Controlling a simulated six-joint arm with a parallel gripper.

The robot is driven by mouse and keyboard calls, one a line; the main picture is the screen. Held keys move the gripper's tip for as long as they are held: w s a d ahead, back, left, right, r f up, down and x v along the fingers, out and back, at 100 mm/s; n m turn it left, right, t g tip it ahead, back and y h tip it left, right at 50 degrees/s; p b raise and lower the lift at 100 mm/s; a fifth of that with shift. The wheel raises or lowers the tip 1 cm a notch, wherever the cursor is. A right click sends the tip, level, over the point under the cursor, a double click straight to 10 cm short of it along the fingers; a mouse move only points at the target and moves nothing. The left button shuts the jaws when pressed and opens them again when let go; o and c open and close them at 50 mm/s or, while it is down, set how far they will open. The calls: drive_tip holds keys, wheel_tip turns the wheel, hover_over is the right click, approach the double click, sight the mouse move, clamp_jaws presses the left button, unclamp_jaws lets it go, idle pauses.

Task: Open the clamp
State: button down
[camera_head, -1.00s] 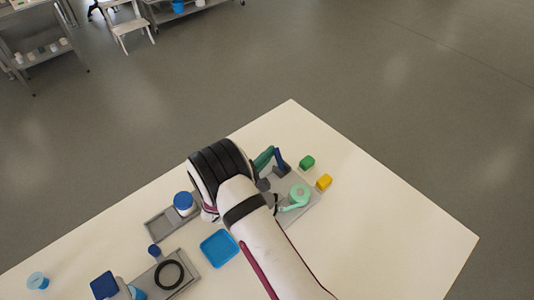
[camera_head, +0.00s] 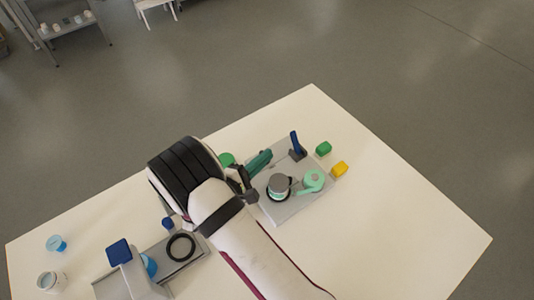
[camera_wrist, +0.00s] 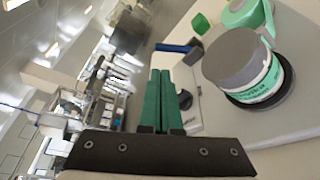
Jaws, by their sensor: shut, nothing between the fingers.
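On a grey fixture plate (camera_head: 287,209) stands a jar with a grey lid (camera_head: 278,185), in a dark ring; its green label (camera_wrist: 262,85) shows in the wrist view. To its right is a mint-green rounded part (camera_head: 314,180) with an arm. Behind the jar a blue lever (camera_head: 296,143) stands up from a dark base; it also shows in the wrist view (camera_wrist: 178,47). I cannot tell which of these parts make up the clamp. My gripper (camera_head: 270,153), with green fingers, is shut and empty, left of the lever and apart from it. The fingers show together in the wrist view (camera_wrist: 160,72).
A green block (camera_head: 323,148) and a yellow block (camera_head: 340,168) lie right of the plate. A second grey fixture with a black ring (camera_head: 181,247) and blue parts is at front left. The table's right side is clear.

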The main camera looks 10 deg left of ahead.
sight(296, 143)
drive_tip(key=shift+w+a+f, duration=0.1)
drive_tip(key=shift+w+a, duration=0.15)
drive_tip(key=shift+a, duration=0.1)
drive_tip(key=x, duration=1)
drive_tip(key=shift+s+d+r, duration=0.25)
